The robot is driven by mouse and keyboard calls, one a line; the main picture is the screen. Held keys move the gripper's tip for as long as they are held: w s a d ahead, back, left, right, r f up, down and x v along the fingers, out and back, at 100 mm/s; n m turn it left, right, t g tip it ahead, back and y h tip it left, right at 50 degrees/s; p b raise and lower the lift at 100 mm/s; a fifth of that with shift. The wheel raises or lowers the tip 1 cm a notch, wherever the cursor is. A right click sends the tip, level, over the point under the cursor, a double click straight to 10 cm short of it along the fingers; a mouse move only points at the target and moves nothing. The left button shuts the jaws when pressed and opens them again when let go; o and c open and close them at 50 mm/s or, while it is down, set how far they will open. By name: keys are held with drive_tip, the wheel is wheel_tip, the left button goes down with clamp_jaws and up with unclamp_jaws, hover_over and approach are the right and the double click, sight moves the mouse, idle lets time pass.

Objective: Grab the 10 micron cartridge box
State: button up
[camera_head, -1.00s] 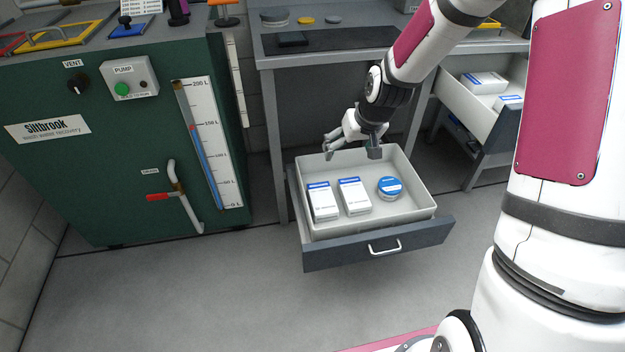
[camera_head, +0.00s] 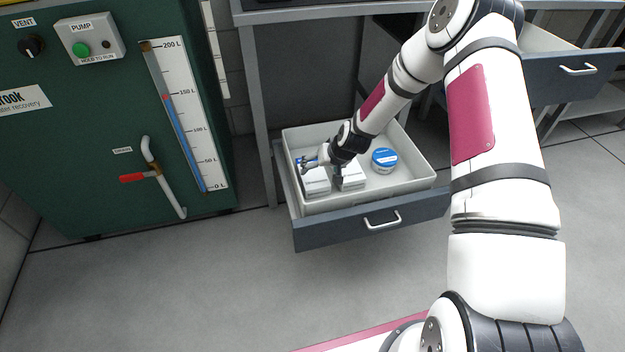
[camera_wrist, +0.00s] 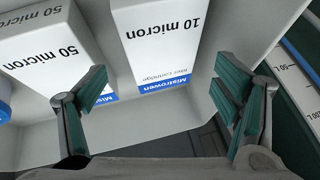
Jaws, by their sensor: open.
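The 10 micron cartridge box (camera_wrist: 160,40) is white with a blue band and shows between my open fingers in the wrist view. In the head view it is the left box (camera_head: 316,186) in the open drawer, partly hidden by my gripper (camera_head: 322,171). My gripper (camera_wrist: 166,92) is open, with one green-padded finger on each side of the box's line. Nothing is held. The left finger overlaps the neighbouring 50 micron box (camera_wrist: 50,50) in the picture; I cannot tell whether they touch.
The 50 micron box (camera_head: 352,178) stands just right of the 10 micron box. A round blue-topped tin (camera_head: 384,160) lies farther right in the drawer (camera_head: 415,180). The drawer walls surround my gripper. A green cabinet (camera_head: 90,150) with a gauge stands at left.

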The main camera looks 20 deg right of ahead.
sight(315, 173)
drive_tip(key=shift+b+x, duration=1.5)
drive_tip(key=shift+x, duration=1.85)
drive_tip(key=shift+s, duration=0.1)
drive_tip(key=c, duration=1)
drive_tip(key=shift+c, duration=0.2)
